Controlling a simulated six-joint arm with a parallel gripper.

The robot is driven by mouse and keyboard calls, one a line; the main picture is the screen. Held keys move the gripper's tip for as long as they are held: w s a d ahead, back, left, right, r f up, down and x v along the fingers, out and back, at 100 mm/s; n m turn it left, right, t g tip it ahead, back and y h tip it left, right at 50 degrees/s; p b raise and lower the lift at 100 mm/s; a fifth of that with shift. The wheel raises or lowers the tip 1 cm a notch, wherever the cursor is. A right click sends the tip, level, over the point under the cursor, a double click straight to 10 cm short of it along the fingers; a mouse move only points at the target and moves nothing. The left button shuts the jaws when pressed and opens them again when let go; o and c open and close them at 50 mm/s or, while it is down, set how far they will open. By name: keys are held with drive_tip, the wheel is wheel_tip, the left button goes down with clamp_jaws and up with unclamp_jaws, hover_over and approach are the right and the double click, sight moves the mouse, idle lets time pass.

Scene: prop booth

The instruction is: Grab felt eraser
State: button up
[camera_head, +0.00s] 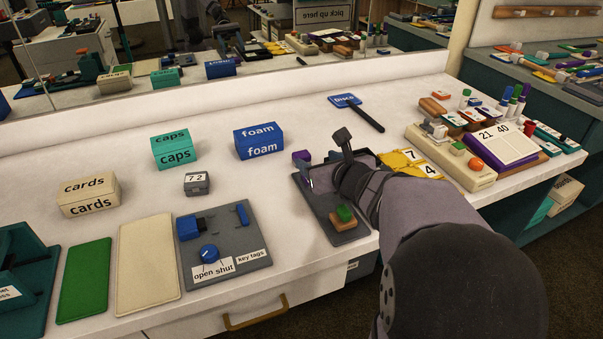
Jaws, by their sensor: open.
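A small block with a green part (345,213) and a brown part (337,224) lies at the front of a dark grey tray (318,212); it looks most like the felt eraser, though no label confirms this. My gripper (327,163) is over the back part of the tray, behind the block and apart from it. It is open, and I see nothing held in it. My wrist and forearm come in from the lower right and hide part of the tray. A small purple item (302,156) stands at the tray's back left, close to my gripper.
A blue foam box (258,141), a teal caps box (174,150) and a cards box (87,194) stand left. A grey switch panel (230,243) lies front left. Yellow number cards (407,158) and a cream tray (447,160) lie right. A mirror runs behind.

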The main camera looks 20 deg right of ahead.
sight(303, 156)
drive_tip(key=shift+w+a, duration=0.2)
drive_tip(key=shift+a, duration=0.35)
drive_tip(key=shift+b+x, duration=0.75)
drive_tip(key=shift+x, duration=2.9)
drive_tip(key=shift+a, duration=0.1)
drive_tip(key=shift+c, duration=0.3)
drive_tip(key=shift+s, duration=0.1)
drive_tip(key=c, duration=1)
drive_tip(key=shift+r, duration=0.1)
drive_tip(key=shift+c, duration=0.2)
wheel_tip(303, 156, up, 10)
drive_tip(key=p, duration=0.5)
